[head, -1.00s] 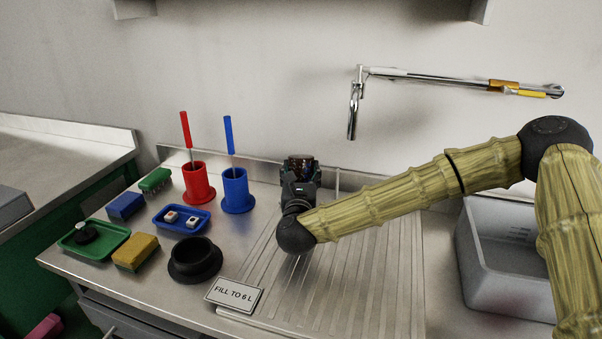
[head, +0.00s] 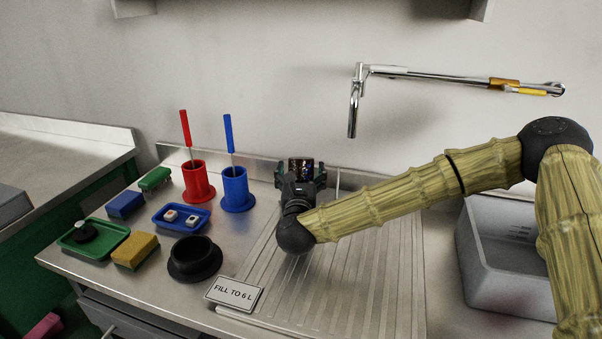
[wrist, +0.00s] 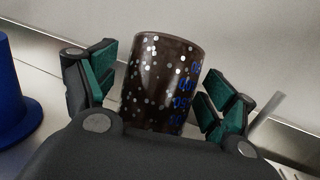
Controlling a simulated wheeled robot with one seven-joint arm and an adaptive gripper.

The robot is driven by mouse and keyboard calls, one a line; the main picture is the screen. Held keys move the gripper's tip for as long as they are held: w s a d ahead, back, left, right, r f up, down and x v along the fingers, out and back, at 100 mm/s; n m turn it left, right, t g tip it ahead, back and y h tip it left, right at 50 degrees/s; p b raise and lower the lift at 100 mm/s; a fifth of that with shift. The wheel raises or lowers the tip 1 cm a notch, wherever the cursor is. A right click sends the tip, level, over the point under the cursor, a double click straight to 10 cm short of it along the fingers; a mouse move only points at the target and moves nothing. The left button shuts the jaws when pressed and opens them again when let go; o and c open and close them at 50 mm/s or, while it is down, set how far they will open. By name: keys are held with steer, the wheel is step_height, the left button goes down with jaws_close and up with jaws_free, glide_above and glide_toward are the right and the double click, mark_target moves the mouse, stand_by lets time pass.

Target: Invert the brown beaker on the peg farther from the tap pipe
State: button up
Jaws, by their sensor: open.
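The brown beaker (head: 301,166), speckled white with blue markings, stands near the back of the ribbed drainer. In the wrist view the beaker (wrist: 160,85) is nearly upright between the spread fingers, with a visible gap at each side. I cannot tell for sure which end is up, and its lower part is hidden. My gripper (head: 300,178) is open around it. A thin upright peg (head: 338,183) stands bare to its right, also in the wrist view (wrist: 264,108). Any peg under the beaker is hidden. The chrome tap pipe (head: 430,77) runs above, to the right.
Red (head: 197,182) and blue (head: 236,190) brush holders stand left of the gripper. A black round holder (head: 194,260) and a sign (head: 234,294) are nearer the front. A grey basin (head: 500,275) is at right. The drainer's middle is clear beneath my arm.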

steer(key=s, duration=0.8)
steer(key=s+f, duration=0.1)
steer(key=s, duration=0.3)
steer(key=shift+a, duration=0.3)
